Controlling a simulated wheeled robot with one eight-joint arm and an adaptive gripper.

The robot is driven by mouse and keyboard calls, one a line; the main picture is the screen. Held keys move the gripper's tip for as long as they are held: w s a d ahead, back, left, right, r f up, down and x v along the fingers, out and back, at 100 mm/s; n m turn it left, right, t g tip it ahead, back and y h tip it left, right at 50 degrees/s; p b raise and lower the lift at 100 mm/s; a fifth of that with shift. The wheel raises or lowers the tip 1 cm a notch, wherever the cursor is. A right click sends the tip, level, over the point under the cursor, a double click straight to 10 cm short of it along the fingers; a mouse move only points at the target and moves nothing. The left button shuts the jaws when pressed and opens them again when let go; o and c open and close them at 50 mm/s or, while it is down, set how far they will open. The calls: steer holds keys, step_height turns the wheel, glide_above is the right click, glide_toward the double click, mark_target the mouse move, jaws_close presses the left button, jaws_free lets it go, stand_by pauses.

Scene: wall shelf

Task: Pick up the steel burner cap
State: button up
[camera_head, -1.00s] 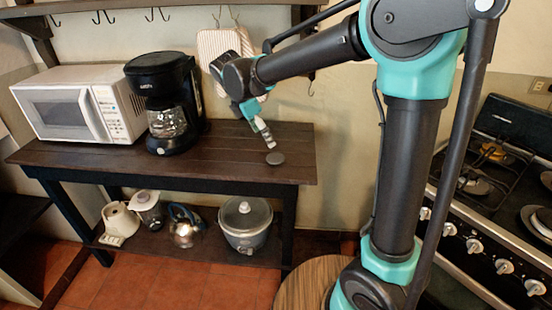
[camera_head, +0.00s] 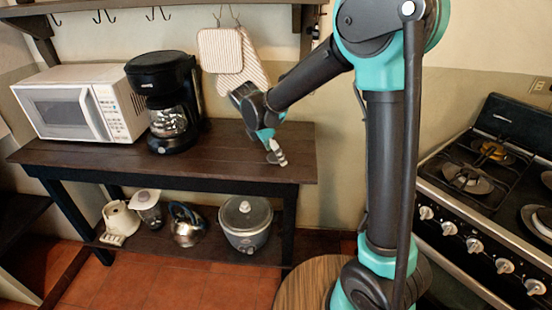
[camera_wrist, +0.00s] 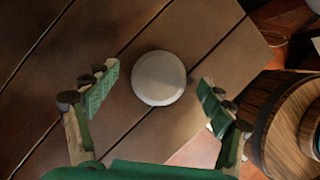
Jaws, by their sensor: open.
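The steel burner cap (camera_wrist: 159,78) is a round, pale grey disc lying flat on the dark wooden table (camera_head: 85,157). In the wrist view it sits between the two green-padded fingers of my gripper (camera_wrist: 150,92), with a gap on each side. My gripper is open and empty above it. In the head view my gripper (camera_head: 277,153) is low over the right end of the table, and the cap is hidden behind it.
A black coffee maker (camera_head: 165,100) and a white microwave (camera_head: 80,103) stand to the left on the table. Pot holders (camera_head: 222,52) hang behind. The stove (camera_head: 470,215) is at the right. The table's right edge is close to my gripper.

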steer(key=c, duration=1.3)
steer(key=shift+r, duration=0.1)
